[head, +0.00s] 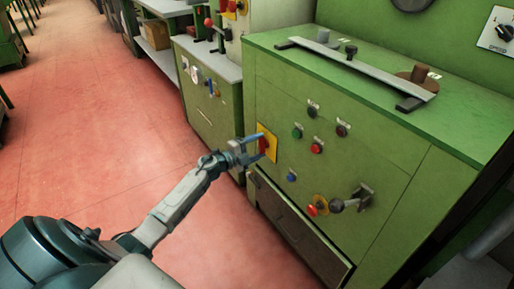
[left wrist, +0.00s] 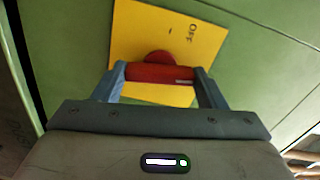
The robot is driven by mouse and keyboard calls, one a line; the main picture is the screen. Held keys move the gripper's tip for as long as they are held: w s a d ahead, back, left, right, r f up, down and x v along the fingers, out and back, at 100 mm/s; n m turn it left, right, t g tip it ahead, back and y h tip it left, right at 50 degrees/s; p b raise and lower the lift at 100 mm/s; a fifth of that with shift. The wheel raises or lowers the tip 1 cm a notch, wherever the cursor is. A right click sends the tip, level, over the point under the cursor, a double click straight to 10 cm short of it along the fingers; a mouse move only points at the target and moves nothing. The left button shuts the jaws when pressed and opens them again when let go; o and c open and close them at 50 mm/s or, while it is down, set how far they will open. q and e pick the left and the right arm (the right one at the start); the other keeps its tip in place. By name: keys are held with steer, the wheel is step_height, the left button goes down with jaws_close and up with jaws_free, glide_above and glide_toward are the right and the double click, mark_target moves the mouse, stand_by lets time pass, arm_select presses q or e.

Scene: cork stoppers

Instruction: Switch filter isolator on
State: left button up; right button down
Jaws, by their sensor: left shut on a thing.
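The isolator is a red rotary handle (head: 263,145) on a yellow plate (head: 271,140), on the left part of the green cabinet's front. My left gripper (head: 258,148) is at the plate, shut on the red handle. In the left wrist view the red handle (left wrist: 160,73) lies crosswise between the two blue-grey fingers of my left gripper (left wrist: 162,80). The yellow plate (left wrist: 140,30) behind it carries the word OFF near its top right; the rest of its marking is hidden or unreadable. My right gripper is in neither view.
The green cabinet (head: 400,160) carries several buttons, with a black lever (head: 350,201) and a red button (head: 311,210) lower right of the isolator. An open recess or drawer front (head: 295,225) lies below. The red floor (head: 80,130) is clear at the left.

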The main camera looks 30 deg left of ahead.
arm_select(q)
steer(key=shift+f+m, duration=0.1)
steer(key=shift+m, duration=0.9)
steer(key=o, duration=1)
steer(key=v, duration=1.1)
steer(key=shift+d, duration=0.1)
